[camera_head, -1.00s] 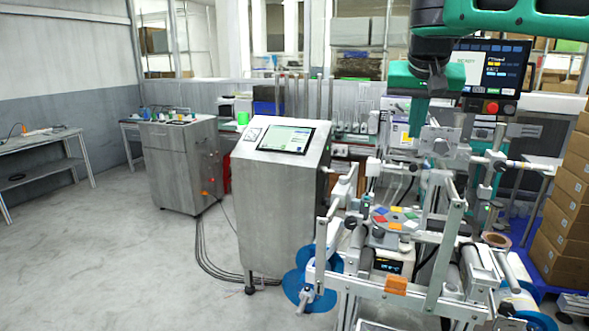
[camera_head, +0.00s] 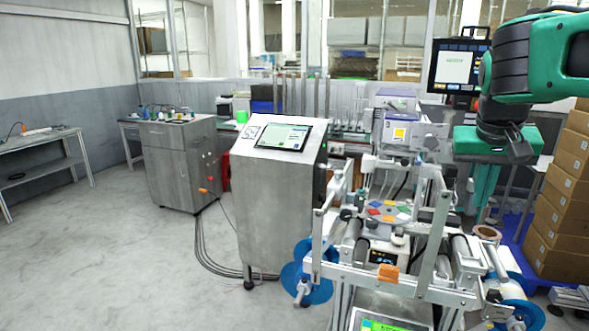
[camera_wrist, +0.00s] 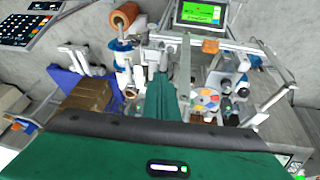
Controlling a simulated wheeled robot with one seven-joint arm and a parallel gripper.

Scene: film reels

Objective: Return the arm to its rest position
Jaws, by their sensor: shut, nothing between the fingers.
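My gripper (camera_head: 483,190) hangs at the right of the head view, in front of the upper right part of the film-reel machine. It is green and points down, with its fingers together and nothing held. In the wrist view my gripper (camera_wrist: 162,95) is the green shape pointing into the scene above the machine. The machine (camera_head: 400,285) has a grey metal frame, rollers and a round disc with coloured patches (camera_head: 390,213), which also shows in the wrist view (camera_wrist: 206,98). Blue reels (camera_head: 310,275) sit on its lower left side.
A steel cabinet with a tilted screen (camera_head: 275,205) stands left of the machine. Stacked cardboard boxes (camera_head: 560,215) stand close to my gripper on the right. A monitor (camera_head: 457,67) is behind my arm. The floor at left (camera_head: 110,265) is clear.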

